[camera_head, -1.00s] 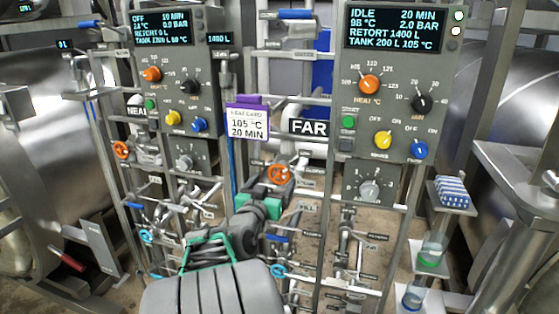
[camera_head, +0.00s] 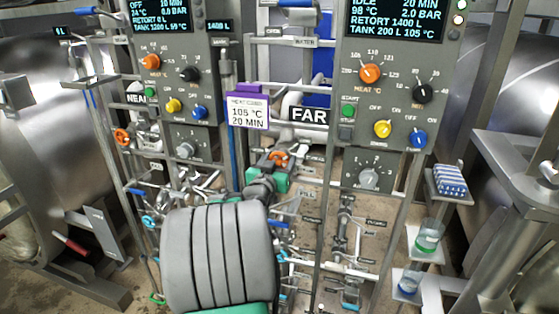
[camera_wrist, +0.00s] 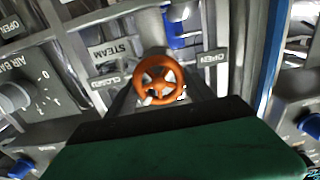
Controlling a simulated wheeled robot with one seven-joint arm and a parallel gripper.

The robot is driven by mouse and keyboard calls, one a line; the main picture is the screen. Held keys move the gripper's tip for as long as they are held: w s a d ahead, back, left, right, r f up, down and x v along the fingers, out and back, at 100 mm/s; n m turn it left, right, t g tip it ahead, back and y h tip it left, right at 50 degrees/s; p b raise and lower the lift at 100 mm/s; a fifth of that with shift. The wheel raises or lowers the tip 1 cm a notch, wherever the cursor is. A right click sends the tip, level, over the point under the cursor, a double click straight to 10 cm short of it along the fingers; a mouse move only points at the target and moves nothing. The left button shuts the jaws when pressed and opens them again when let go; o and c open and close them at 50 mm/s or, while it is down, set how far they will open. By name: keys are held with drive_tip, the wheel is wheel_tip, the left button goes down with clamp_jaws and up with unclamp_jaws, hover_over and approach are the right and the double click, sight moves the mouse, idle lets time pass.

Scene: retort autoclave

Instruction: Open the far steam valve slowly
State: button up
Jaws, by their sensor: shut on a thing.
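The far steam valve's orange handwheel (camera_head: 278,157) sits on the pipework left of the FAR panel, partly hidden by my gripper in the head view. The wrist view shows the orange wheel (camera_wrist: 160,80) between a STEAM/CLOSED label (camera_wrist: 110,58) and an OPEN label (camera_wrist: 214,58). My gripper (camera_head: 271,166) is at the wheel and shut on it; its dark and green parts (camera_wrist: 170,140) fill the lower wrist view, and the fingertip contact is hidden. The FAR panel's display (camera_head: 393,20) reads IDLE, 20 MIN, 98 °C, 2.0 BAR.
A second orange wheel (camera_head: 121,136) belongs to the NEAR side at left. A purple-topped card (camera_head: 247,110) reading 105 °C, 20 MIN hangs between the panels. Pipes and rails crowd around my arm. At right is a shelf with a blue rack (camera_head: 450,180).

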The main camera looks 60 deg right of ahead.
drive_tip(key=c, duration=0.7)
